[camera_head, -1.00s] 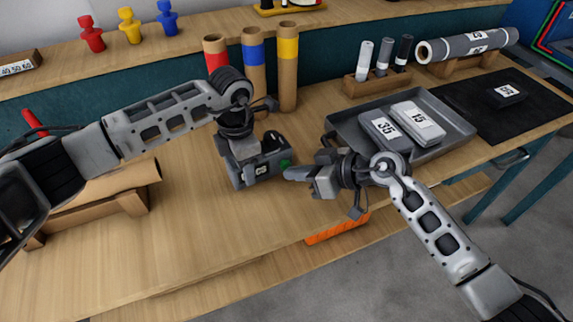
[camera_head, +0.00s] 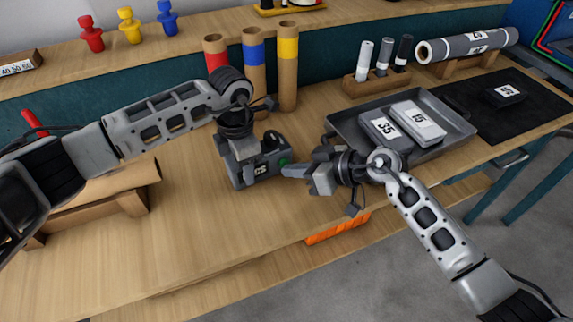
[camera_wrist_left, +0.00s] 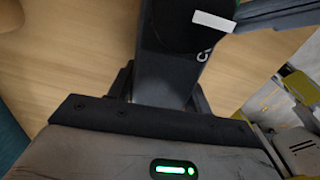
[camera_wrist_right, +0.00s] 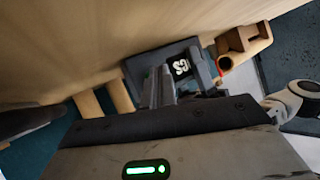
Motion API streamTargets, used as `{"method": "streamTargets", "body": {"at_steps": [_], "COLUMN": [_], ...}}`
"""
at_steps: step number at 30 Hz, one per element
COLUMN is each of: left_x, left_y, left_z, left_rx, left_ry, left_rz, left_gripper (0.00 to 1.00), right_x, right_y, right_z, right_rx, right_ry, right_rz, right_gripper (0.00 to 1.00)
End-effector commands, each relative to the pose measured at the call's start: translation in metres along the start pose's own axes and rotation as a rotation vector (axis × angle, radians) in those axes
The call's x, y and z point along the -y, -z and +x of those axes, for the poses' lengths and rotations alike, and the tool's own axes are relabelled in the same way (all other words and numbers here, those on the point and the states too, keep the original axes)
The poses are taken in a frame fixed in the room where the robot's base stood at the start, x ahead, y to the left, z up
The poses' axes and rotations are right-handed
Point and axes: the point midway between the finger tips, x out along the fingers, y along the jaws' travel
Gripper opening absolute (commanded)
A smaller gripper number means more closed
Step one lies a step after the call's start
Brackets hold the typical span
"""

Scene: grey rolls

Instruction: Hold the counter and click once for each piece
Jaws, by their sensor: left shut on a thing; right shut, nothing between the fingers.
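The counter (camera_head: 246,172) is a dark grey box with a small white-figured readout and a green button (camera_head: 284,161) on its right side. My left gripper (camera_head: 243,157) is shut on it from above and holds it over the bench. In the left wrist view the counter (camera_wrist_left: 172,65) sits between the fingers. My right gripper (camera_head: 286,171) is shut and empty, its tips close beside the button; I cannot tell whether they touch. The right wrist view shows its fingers (camera_wrist_right: 160,88) in front of the counter (camera_wrist_right: 185,52). The readout figures are too small to read surely.
A grey tray (camera_head: 465,127) holds blocks marked 35 (camera_head: 381,127) and 15 (camera_head: 417,122). A dark block (camera_head: 505,95) lies on the black mat (camera_head: 470,97). A grey roll (camera_head: 468,46) rests on a wooden stand. Red, blue and yellow-banded tubes (camera_head: 288,75) stand behind the counter.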

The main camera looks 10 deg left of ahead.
Motion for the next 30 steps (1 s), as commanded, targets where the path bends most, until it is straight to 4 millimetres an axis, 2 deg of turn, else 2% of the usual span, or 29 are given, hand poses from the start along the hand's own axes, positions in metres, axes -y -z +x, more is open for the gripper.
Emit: {"method": "streamTargets", "body": {"at_steps": [12,23,30], "left_x": [0.001,0.001,0.0], "left_y": [-0.001,-0.001,-0.001], "left_z": [0.0,-0.001,-0.001], "left_rx": [0.002,0.002,0.001], "left_ry": [0.002,0.001,0.0], "left_rz": [0.004,0.002,0.001], "left_gripper": [0.19,0.19,0.19], "right_x": [0.009,0.01,0.021], "right_y": [-0.009,-0.011,-0.022], "right_z": [-0.013,-0.015,-0.03], "right_rx": [-0.001,0.0,0.0], "right_ry": [-0.001,-0.001,-0.001], "right_rz": [0.0,0.0,-0.001], "right_gripper": [0.0,0.0,0.0]}}
